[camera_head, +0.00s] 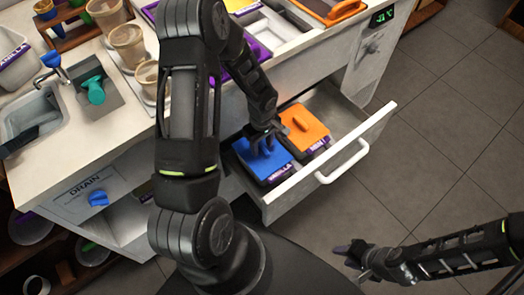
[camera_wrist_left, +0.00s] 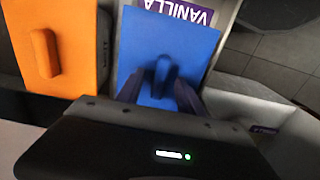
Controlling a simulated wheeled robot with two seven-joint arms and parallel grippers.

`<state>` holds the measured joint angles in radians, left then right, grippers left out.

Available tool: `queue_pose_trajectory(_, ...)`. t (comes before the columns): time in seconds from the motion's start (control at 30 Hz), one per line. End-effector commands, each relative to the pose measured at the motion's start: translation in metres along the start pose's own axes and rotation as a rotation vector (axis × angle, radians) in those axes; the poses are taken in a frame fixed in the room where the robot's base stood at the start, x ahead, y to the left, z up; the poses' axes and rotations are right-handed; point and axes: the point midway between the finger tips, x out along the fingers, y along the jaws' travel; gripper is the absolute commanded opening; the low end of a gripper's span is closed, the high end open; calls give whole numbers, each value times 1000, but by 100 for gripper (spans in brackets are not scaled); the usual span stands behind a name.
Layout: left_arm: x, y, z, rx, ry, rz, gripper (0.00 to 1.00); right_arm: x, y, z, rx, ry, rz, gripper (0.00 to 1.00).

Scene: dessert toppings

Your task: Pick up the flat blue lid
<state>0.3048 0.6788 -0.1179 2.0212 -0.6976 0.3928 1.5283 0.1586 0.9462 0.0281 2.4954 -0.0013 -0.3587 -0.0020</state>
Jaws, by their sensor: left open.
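The flat blue lid (camera_head: 255,164) lies on a dark container in the open drawer, on the drawer's left side. In the left wrist view the blue lid (camera_wrist_left: 198,52) has a raised blue handle (camera_wrist_left: 163,74) at its middle. My left gripper (camera_head: 266,146) is right over the lid, partly hiding it. In the left wrist view its open fingers (camera_wrist_left: 160,92) stand on either side of the handle; I cannot tell whether they touch it. My right gripper (camera_head: 350,258) is low at the right, away from the drawer, apparently empty.
An orange lid (camera_head: 308,128) with a handle lies beside the blue one. The drawer's front wall (camera_head: 380,125) and white handle (camera_head: 342,164) are close on the right. The counter with sink (camera_head: 30,112) and cups is above. Grey floor (camera_head: 450,120) is clear at right.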

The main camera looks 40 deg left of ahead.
Motion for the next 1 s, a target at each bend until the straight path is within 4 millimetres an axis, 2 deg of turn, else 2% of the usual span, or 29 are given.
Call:
queue_pose_trajectory(0.3, 0, 0, 0, 0, 0, 0, 43, 0, 0, 0, 0, 0, 0, 36)
queue_pose_trajectory(0.8, 0, 0, 0, 0, 0, 0, 2, 0, 0, 0, 0, 0, 0, 36)
queue_pose_trajectory(1.0, 0, 0, 0, 0, 0, 0, 0, 0, 0, 0, 0, 0, 0, 36)
